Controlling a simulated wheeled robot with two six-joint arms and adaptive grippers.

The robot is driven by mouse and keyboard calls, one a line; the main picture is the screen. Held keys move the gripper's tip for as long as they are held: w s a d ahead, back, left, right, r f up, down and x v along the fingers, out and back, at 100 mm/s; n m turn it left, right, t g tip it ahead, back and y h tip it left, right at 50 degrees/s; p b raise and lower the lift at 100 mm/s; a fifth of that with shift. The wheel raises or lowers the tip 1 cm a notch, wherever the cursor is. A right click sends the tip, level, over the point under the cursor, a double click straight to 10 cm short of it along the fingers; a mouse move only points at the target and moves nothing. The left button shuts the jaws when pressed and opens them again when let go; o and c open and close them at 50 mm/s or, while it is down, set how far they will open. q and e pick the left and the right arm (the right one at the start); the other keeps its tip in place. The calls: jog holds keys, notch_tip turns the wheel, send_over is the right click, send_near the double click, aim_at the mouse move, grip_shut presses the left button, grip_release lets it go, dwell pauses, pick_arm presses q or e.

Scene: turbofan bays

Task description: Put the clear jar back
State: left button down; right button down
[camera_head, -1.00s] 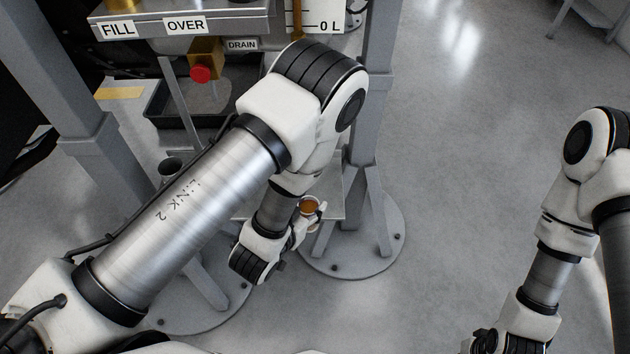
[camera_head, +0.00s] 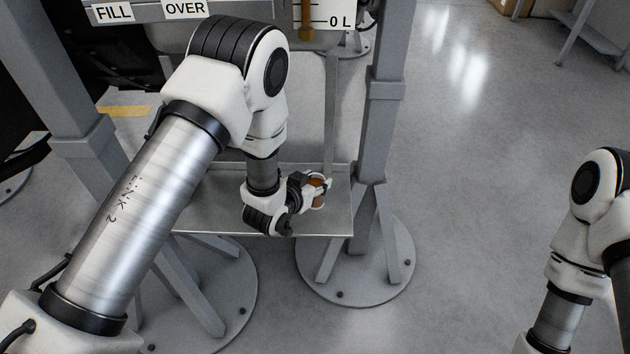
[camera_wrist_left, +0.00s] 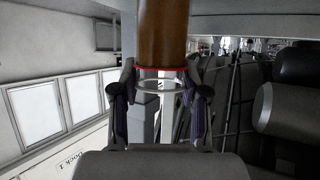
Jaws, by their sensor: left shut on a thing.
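The clear jar (camera_head: 318,190), with amber-brown fluid in it, is in my left gripper (camera_head: 308,188), over the right part of a grey metal shelf (camera_head: 220,205) low on the stand. I cannot tell whether the jar touches the shelf. In the left wrist view the jar (camera_wrist_left: 162,40) shows brown fluid, a red ring and a clear section, with the left gripper's fingers (camera_wrist_left: 160,100) on both sides of it. The right arm enters at the lower right of the head view; its gripper is out of frame.
A grey post (camera_head: 385,130) with a round bolted foot (camera_head: 375,280) stands just right of the shelf. FILL (camera_head: 113,13) and OVER (camera_head: 185,8) labels and a level scale (camera_head: 335,15) are above.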

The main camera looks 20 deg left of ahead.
pick_arm(q)
jog(key=shift+f, duration=0.1)
jog(key=c, duration=0.6)
grip_release()
